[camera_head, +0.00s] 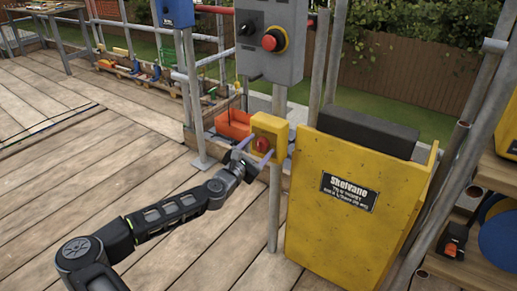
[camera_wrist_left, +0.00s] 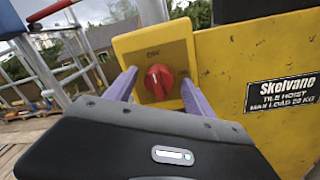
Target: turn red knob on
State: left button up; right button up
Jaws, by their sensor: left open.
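The red knob (camera_wrist_left: 159,81) sits on the front of a small yellow switch box (camera_wrist_left: 150,43) in the left wrist view. Its white pointer mark stands roughly upright. In the head view the red knob (camera_head: 262,145) shows on the yellow box (camera_head: 265,122), which is fixed to a metal post. My left gripper (camera_head: 254,150) is open, its two purple fingers reaching toward the box. In the left wrist view the fingers (camera_wrist_left: 157,88) stand on either side of the knob, apart from it as seen. My right gripper is not in view.
A grey control panel (camera_head: 270,45) with a red button hangs above. Metal scaffold poles (camera_head: 191,85) stand close by. The wooden deck (camera_head: 170,235) is mostly clear at left.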

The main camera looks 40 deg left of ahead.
pick_arm(q)
jog(key=shift+c, duration=0.4)
grip_shut()
